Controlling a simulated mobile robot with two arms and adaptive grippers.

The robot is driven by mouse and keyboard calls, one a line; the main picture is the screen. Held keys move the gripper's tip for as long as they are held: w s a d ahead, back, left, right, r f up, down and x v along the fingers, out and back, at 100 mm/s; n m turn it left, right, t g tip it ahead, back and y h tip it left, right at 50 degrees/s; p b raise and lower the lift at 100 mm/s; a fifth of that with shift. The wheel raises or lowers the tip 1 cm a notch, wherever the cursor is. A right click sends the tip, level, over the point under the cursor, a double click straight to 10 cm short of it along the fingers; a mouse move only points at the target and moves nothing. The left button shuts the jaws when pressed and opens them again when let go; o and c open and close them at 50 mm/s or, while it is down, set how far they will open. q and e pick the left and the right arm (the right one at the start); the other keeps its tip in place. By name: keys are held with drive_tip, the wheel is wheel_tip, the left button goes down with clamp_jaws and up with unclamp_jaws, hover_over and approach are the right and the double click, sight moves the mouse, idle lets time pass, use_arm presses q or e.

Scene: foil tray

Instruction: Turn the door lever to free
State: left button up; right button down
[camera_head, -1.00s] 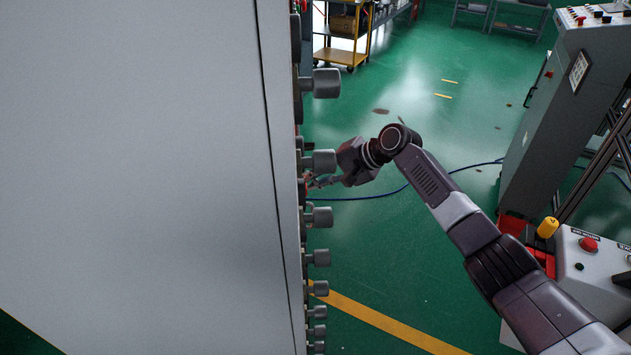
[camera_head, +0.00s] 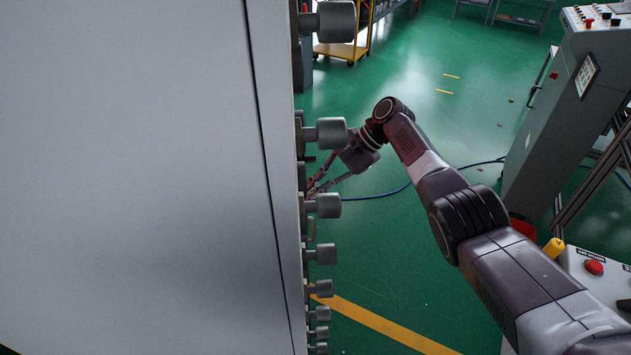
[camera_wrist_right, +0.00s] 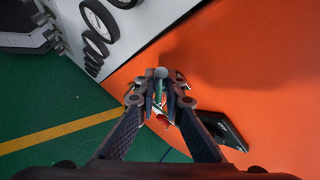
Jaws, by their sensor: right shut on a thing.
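My right gripper (camera_head: 316,186) reaches in from the right to the edge of the large grey panel (camera_head: 130,170) in the head view. Its fingers sit between two grey knobs and are partly hidden by them. In the right wrist view its fingers (camera_wrist_right: 160,90) converge in front of an orange surface (camera_wrist_right: 265,80), shut on a small part with a rounded grey end (camera_wrist_right: 160,72). I take this part to be the door lever, but the fingers hide most of it. Its turn position cannot be told. My left gripper is not in view.
Several grey knobs (camera_head: 325,133) stick out along the panel edge. A grey control cabinet (camera_head: 560,120) stands at the right. A blue cable (camera_head: 390,191) crosses the green floor, which is open beyond my arm. A yellow cart (camera_head: 340,50) stands at the back.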

drive_tip(key=c, duration=2)
unclamp_jaws()
drive_tip(key=shift+w, duration=0.15)
drive_tip(key=v, duration=1.2)
